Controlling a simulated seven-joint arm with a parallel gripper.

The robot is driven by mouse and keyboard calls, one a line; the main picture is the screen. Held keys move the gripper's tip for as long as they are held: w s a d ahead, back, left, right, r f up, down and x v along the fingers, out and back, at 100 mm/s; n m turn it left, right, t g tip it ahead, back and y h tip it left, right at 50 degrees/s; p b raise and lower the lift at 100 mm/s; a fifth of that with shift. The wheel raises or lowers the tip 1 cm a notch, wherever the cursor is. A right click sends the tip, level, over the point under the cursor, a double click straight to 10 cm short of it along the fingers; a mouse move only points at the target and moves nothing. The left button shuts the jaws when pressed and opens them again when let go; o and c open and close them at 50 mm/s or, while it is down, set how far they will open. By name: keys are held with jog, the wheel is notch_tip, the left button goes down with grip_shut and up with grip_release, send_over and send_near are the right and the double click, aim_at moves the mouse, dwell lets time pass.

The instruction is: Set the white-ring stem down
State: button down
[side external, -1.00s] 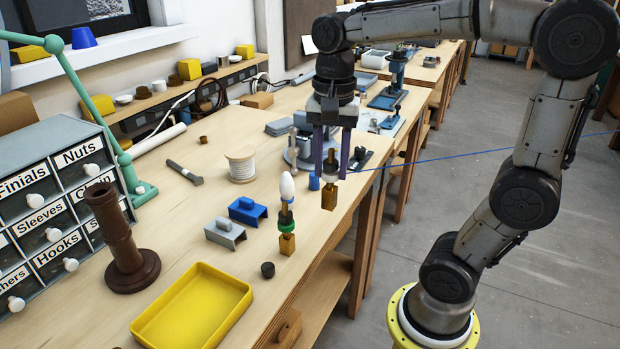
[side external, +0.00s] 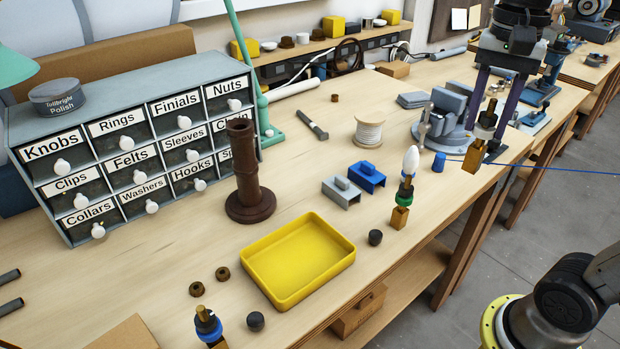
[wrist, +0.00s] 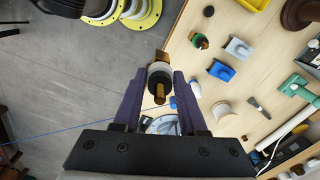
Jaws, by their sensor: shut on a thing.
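The white-ring stem (side external: 473,158) is upright, with a brass block at its lower end and a dark collar and white ring above. My gripper (side external: 490,118) is shut on its upper part and holds it near the bench's right edge. In the wrist view the stem (wrist: 160,82) sits between the purple fingers (wrist: 160,85), overlapping the bench edge. I cannot tell its exact height. The blue-ring stem (side external: 208,326) stands at the front, partly cut off.
A yellow tray (side external: 297,290), blue clip block (side external: 366,177), grey clip block (side external: 341,192), dark cap (side external: 375,237) and wire spool (side external: 368,132) are on the bench (side external: 300,185). A grey vise-like device (side external: 446,122) stands left of my gripper. A thin blue line (side external: 560,169) runs rightward past the edge.

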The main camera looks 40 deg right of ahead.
jog(key=w+a+n, duration=0.1)
jog(key=w+a, duration=0.2)
jog(key=w, duration=0.5)
jog(key=w+a+n, duration=0.2)
jog(key=w+a, duration=0.1)
jog(key=w, duration=0.4)
jog(key=w+a+f, duration=0.2)
jog(key=w+f, duration=0.6)
jog(key=w+a+f, duration=0.3)
jog(key=w+f, duration=0.5)
jog(key=shift+w+f, duration=0.15)
jog(key=shift+w, duration=0.2)
jog(key=shift+f, duration=0.15)
jog(key=shift+c, duration=2.3)
grip_release()
jog(key=shift+f, duration=0.1)
